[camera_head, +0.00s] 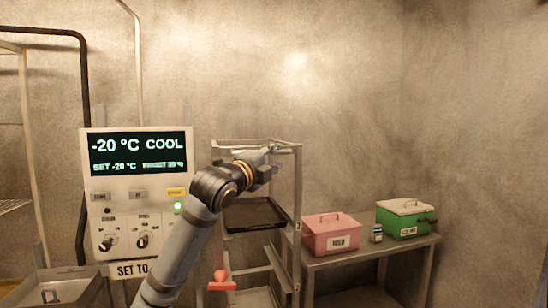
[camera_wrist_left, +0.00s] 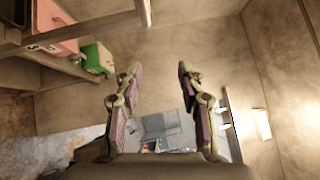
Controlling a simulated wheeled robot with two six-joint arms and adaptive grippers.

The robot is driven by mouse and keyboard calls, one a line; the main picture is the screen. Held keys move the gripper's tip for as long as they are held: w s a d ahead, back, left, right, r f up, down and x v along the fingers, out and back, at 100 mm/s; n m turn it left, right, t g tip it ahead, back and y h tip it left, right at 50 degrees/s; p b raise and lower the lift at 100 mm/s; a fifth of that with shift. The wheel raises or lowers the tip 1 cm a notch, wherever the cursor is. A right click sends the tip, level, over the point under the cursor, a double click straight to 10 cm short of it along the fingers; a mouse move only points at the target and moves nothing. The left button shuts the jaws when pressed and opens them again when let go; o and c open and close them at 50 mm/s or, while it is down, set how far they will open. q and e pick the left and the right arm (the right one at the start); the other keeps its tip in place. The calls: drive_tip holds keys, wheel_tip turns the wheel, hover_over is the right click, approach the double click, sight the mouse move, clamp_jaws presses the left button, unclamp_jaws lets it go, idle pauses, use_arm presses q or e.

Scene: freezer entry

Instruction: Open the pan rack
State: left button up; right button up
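The pan rack (camera_head: 297,215) is a pale metal frame with shelf levels, right of the control panel in the head view. A dark pan (camera_head: 262,222) lies on one level. A red handle-like part (camera_head: 221,281) shows low at the rack's left front. My left gripper (camera_head: 268,153) is at the height of the rack's top and overlaps it in the head view; I cannot tell whether they touch. In the left wrist view my left gripper (camera_wrist_left: 158,82) has its fingers wide apart with nothing between them. My arm hides part of the rack's left side. My right gripper is not in view.
A control panel (camera_head: 138,190) reading -20 °C COOL stands left of the rack. A metal table (camera_head: 375,253) at right holds a pink box (camera_head: 330,243), a small jar (camera_head: 377,233) and a green box (camera_head: 405,220). A metal bin (camera_head: 62,282) is at lower left.

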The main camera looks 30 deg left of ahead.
use_arm(q)
clamp_jaws()
drive_tip(key=shift+o, duration=0.2)
unclamp_jaws()
wheel_tip(320, 180, up, 10)
idle(0.6)
